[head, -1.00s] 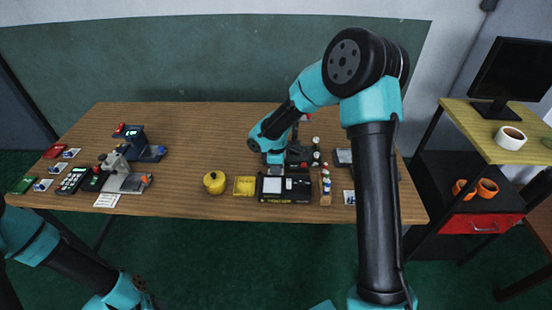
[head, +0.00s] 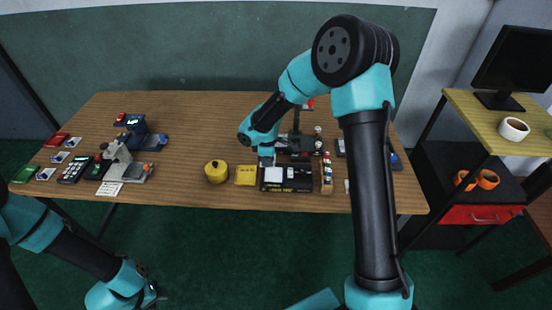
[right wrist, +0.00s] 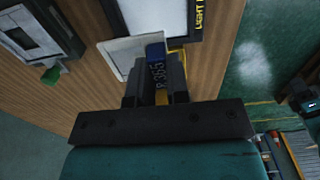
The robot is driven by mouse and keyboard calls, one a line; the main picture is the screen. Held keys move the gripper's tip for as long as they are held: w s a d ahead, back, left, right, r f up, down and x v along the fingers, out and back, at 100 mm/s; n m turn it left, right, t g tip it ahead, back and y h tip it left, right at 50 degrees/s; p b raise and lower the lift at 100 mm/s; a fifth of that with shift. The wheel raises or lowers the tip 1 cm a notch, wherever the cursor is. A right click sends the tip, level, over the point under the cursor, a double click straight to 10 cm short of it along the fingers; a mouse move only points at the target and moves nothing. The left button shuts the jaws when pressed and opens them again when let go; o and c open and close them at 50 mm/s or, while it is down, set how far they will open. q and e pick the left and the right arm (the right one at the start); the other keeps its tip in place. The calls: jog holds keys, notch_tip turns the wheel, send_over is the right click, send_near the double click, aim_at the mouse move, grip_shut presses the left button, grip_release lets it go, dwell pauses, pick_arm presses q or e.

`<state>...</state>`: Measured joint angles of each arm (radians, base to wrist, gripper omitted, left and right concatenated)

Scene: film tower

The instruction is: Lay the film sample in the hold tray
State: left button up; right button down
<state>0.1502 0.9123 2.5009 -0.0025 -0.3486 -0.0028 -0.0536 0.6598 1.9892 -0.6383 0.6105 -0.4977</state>
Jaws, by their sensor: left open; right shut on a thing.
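My right gripper (right wrist: 155,88) is shut on the film sample's blue tab (right wrist: 156,66), which carries a printed number. A pale square (right wrist: 120,55) beside the tab looks like part of the film sample, though the fingers partly cover it. In the head view my right gripper (head: 266,159) is above the table near the black light box's left end; the sample is too small to make out there. The yellow hold tray (head: 245,176) lies just left of that box. A yellow edge (right wrist: 177,55) shows behind the fingers. My left gripper (head: 156,295) is open and empty, low in front of the table.
The black light box (head: 287,188) has a white panel. A yellow round pot (head: 216,172) stands left of the tray. Small bottles in a wooden rack (head: 327,175) stand to the right.

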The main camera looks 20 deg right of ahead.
jog(key=w+a, duration=0.1)
jog(key=a, duration=0.1)
jog(key=w+a+f, duration=0.1)
jog(key=a, duration=0.2)
jog(key=w+a, duration=0.1)
jog(key=a, duration=0.2)
jog(key=shift+a+f, duration=0.1)
jog(key=shift+f, duration=0.05)
jog(key=shift+s+f, duration=0.1)
jog(key=shift+f, duration=2.7)
jog(key=shift+f, duration=0.15)
jog(key=shift+c, duration=2.4)
grip_release()
